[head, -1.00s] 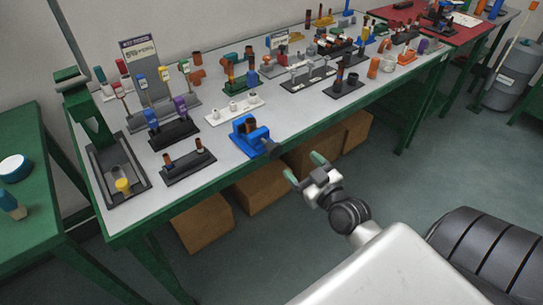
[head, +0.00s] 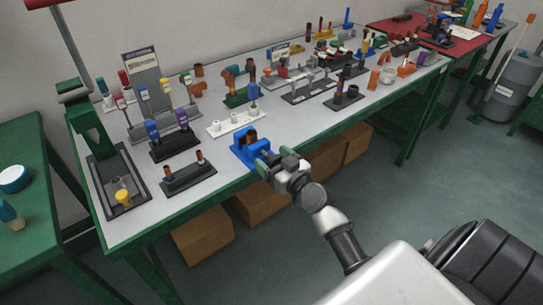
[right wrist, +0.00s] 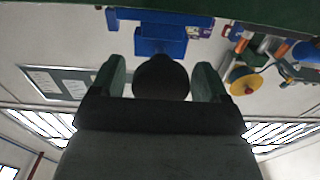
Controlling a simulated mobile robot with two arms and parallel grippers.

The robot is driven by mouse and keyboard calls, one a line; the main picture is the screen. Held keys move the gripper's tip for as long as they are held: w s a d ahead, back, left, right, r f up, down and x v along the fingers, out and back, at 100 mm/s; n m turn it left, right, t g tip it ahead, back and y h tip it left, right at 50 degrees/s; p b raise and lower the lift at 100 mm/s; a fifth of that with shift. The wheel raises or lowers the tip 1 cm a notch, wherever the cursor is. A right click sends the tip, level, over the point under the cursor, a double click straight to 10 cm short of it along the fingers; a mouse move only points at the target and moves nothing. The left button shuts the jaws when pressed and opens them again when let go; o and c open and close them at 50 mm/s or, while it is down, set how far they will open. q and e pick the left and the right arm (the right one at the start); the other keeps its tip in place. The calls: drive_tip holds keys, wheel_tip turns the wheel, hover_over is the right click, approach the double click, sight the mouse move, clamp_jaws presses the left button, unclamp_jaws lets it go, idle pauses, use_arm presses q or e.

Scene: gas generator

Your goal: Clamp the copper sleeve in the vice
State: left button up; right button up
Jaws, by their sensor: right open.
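The blue vice (head: 241,151) stands at the front edge of the grey-topped bench. The copper sleeve (head: 252,136) shows as a brown upright cylinder at the vice's jaws; how tightly it is held cannot be told. My right gripper (head: 270,165) is at the front of the vice, at its screw end. In the right wrist view the open green fingers (right wrist: 160,75) stand on either side of a dark round vice knob (right wrist: 160,85), with the blue vice body (right wrist: 160,38) beyond it. The gripper hides the knob in the head view. My left gripper is not in view.
A dark block with two brown-topped pegs (head: 188,178) lies left of the vice. A white rack (head: 236,123) is behind it. A dark tray with a green stand (head: 118,190) is at the bench's left end. Cardboard boxes (head: 203,236) sit under the bench.

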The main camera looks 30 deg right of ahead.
drive_tip(key=shift+w, duration=0.45)
drive_tip(key=shift+c, duration=0.2)
drive_tip(key=c, duration=0.8)
drive_tip(key=shift+c, duration=0.2)
drive_tip(key=shift+m, duration=0.5)
drive_tip(key=m, duration=0.7)
drive_tip(key=shift+d+f+p, duration=0.1)
drive_tip(key=shift+p, duration=0.3)
idle(0.5)
drive_tip(key=o, duration=0.9)
